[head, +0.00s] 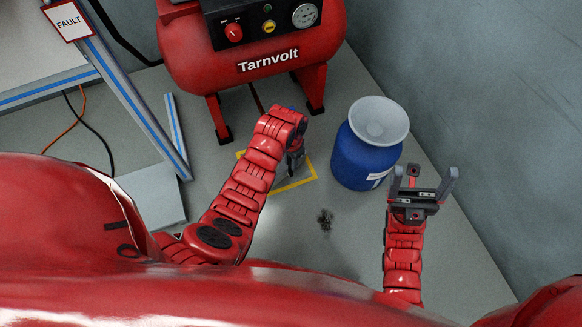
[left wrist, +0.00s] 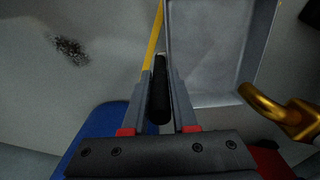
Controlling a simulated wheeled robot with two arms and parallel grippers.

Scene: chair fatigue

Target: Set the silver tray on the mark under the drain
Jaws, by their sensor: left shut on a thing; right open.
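The silver tray (left wrist: 212,50) shows in the left wrist view as a shallow, empty grey pan with raised walls. A black bar (left wrist: 159,92), which looks like its handle, is between the fingers of my left gripper (left wrist: 158,85), shut on it. In the head view my left gripper (head: 295,155) is low over the yellow floor mark (head: 300,181), and my arm hides much of the area. A yellow line runs beside the tray's edge. A brass drain fitting (left wrist: 275,108) is near the tray's corner. I cannot tell whether the tray touches the floor. My right gripper (head: 418,190) is open and empty.
The red compressor (head: 250,45) stands behind the mark on legs. A blue drum (head: 365,155) with a pale funnel-like top (head: 379,120) is right of the mark. A dark stain (head: 325,219) lies in front. A metal frame with a FAULT sign (head: 68,21) is left.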

